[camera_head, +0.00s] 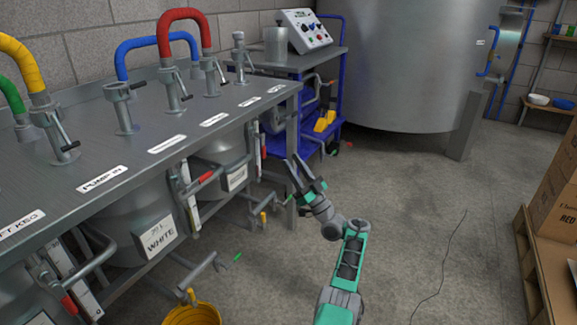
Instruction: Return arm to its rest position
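My arm reaches up from the bottom of the picture, with green and grey links. My gripper (294,160) is stretched out above the floor, beside the right end of the metal bench (98,158). Its two dark fingers point up and to the left, with a narrow gap between them. I see nothing held between them. In the picture the fingertips overlap the bench's end leg; I cannot tell whether they touch it.
Hoses and valves stand on the bench. A blue trolley (290,131) with a control box (305,30) stands behind my gripper, before a large steel tank (405,70). A yellow bucket (192,314) is at lower left. Boxes on a pallet (540,270) stand right. The middle floor is mostly clear.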

